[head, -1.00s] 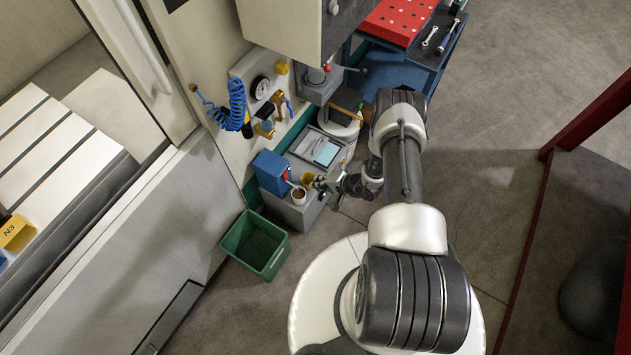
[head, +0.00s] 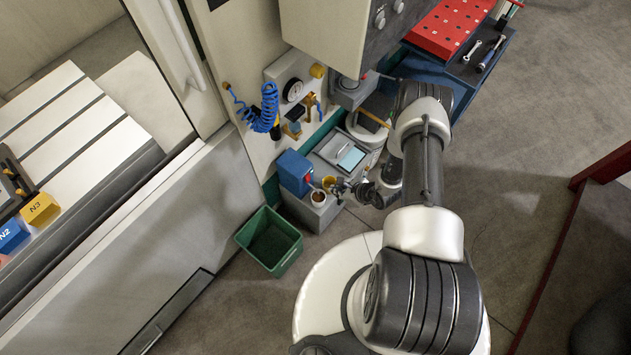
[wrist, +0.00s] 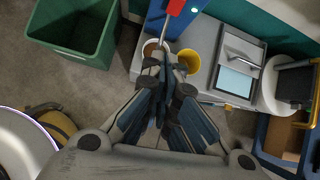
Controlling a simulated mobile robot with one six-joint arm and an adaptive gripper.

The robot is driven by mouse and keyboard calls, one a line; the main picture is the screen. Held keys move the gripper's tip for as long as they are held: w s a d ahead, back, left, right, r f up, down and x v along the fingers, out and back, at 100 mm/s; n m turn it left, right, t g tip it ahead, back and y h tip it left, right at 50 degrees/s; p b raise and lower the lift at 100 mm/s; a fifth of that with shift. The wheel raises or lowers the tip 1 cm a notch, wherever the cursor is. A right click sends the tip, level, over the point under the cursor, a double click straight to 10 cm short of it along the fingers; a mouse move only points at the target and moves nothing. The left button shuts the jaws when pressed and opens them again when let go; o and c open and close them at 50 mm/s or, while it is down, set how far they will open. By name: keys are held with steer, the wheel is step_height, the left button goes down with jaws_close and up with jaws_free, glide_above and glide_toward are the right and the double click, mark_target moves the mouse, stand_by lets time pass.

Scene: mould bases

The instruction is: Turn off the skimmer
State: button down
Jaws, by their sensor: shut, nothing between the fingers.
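The skimmer appears to be the blue box (head: 294,172) on the grey tank by the machine wall. A small red part (head: 309,180) shows on its side facing my gripper. In the wrist view the blue box (wrist: 158,18) is at the top, and the red part (wrist: 176,6) is cut by the upper edge, with a pale rod running down from it towards my fingertips. My gripper (wrist: 168,62) is shut and empty, just short of the red part in the picture. I cannot tell whether it touches the rod. In the head view my gripper (head: 340,188) is small beside the tank.
A brown-filled cup (head: 318,198) and a yellow cup (head: 328,182) stand near the fingertips. The grey tank (wrist: 247,45) has a lidded top. A green bin (head: 270,240) stands on the floor. A blue coiled hose (head: 268,108) hangs on the wall.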

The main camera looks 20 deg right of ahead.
mark_target(308, 178)
steer(key=shift+s+m, duration=0.1)
steer(key=shift+m, duration=0.5)
steer(key=shift+w+a+r+b+x, duration=0.25)
steer(key=shift+b+x, duration=0.7)
steer(key=shift+x, duration=1.2)
steer(key=shift+w+a+r+b+x, duration=0.3)
steer(key=shift+b+x, duration=0.65)
steer(key=shift+x, duration=1.2)
steer(key=shift+w+a+r+b+x, duration=0.1)
steer(key=shift+w+r+b+x, duration=0.2)
steer(key=shift+b+x, duration=1.25)
steer(key=shift+w+a+f+p, duration=0.2)
steer(key=shift+w+f+p, duration=0.1)
steer(key=shift+f+p, duration=0.3)
steer(key=shift+r, duration=0.1)
